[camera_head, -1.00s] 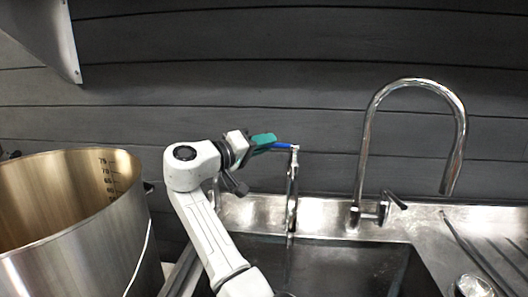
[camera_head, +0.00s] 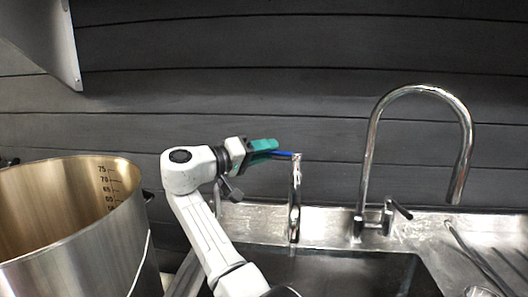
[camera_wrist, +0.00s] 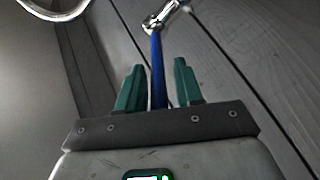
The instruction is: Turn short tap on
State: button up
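The short tap (camera_head: 295,200) is a slim chrome tap standing at the back edge of the sink, left of the tall faucet. A thin blue lever (camera_head: 284,154) sticks out from its top toward my gripper (camera_head: 264,146). In the wrist view the blue lever (camera_wrist: 156,75) runs between the two green fingers of my gripper (camera_wrist: 158,66), with a gap visible on each side. The fingers are apart and not closed on it. The chrome top of the tap (camera_wrist: 168,16) shows just beyond the fingertips. I cannot tell whether water runs.
A tall curved faucet (camera_head: 370,150) with a side lever stands right of the short tap. A large steel pot (camera_head: 95,245) is at the left. The dark sink basin (camera_head: 350,272) lies below the tap. A dark plank wall (camera_head: 250,60) is close behind.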

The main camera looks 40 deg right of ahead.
jog(key=shift+o, duration=0.2)
jog(key=shift+r, duration=0.6)
jog(key=shift+s+r, duration=0.2)
jog(key=shift+r, duration=1.05)
jog(key=s+a+r, duration=0.3)
jog(key=s+r, duration=0.6)
jog(key=s, duration=0.4)
jog(key=shift+a+r, duration=0.15)
jog(key=shift+a, duration=0.05)
jog(key=shift+s, duration=0.1)
jog(key=shift+c, duration=0.3)
